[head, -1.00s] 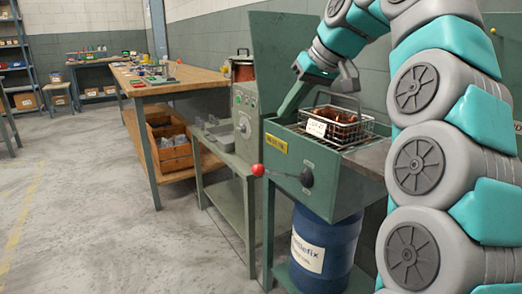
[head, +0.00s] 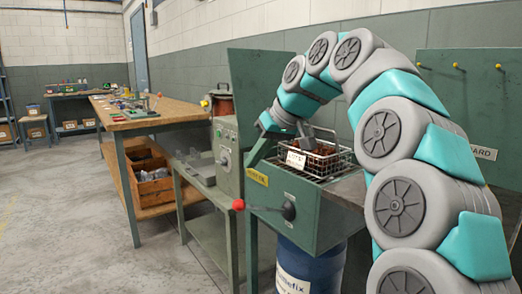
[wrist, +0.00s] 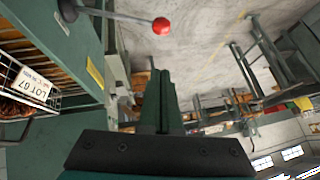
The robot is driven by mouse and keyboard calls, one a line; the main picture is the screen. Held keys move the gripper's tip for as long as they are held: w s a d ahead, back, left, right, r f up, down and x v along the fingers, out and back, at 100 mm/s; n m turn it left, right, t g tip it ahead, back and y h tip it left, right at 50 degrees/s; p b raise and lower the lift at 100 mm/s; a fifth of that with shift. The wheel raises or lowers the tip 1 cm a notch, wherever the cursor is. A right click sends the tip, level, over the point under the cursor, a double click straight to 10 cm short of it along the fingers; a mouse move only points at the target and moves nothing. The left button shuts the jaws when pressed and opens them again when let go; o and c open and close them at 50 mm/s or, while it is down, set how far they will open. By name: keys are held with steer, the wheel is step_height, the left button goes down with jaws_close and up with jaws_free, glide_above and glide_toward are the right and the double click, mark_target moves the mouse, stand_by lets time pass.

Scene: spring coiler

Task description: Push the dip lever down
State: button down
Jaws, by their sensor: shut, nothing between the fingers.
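The dip lever is a thin rod with a red ball knob (head: 238,204) at its left end and a dark hub (head: 289,210) on the front of the green tank (head: 318,222). In the head view it lies nearly level. The knob (wrist: 161,25) also shows at the top of the wrist view. My gripper (head: 248,163) has dark green fingers, pressed together and empty. It points down-left at the tank's left upper edge, above the knob and apart from it. In the wrist view the shut fingers (wrist: 160,76) point toward the knob with a gap.
A wire basket (head: 318,158) with brown coils and a lot tag sits on the tank top, close beside my wrist. A green panel stands behind. A grey-green machine (head: 226,155) and a wooden bench (head: 150,115) are at left. A blue drum (head: 312,268) is underneath. Floor at left is clear.

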mark_target(242, 202)
steer(key=x, duration=0.4)
steer(key=shift+w+a+f, duration=0.15)
steer(key=shift+a+f, duration=0.05)
steer(key=shift+f, duration=0.15)
steer(key=shift+s+a+f+p, duration=0.15)
steer(key=shift+s+f, duration=0.15)
steer(key=shift+f, duration=0.6)
steer(key=shift+s+d+f+p, duration=0.15)
steer(key=shift+s+f, duration=0.15)
steer(key=shift+f, duration=0.6)
steer(key=shift+a, duration=0.1)
steer(key=shift+f, duration=0.15)
steer(key=shift+s+a+f+h+b, duration=0.2)
steer(key=shift+a+f+h+b, duration=0.1)
steer(key=shift+f+b, duration=0.25)
step_height(242, 202, down, 16)
steer(key=s+a+n+t+h+b, duration=0.1)
steer(key=a+n+t+h+b, duration=0.1)
steer(key=t+h+b, duration=0.3)
steer(key=shift+s+a+r+n+h+b, duration=0.2)
steer(key=shift+s+n+h+b, duration=0.5)
steer(key=shift+b, duration=1.5)
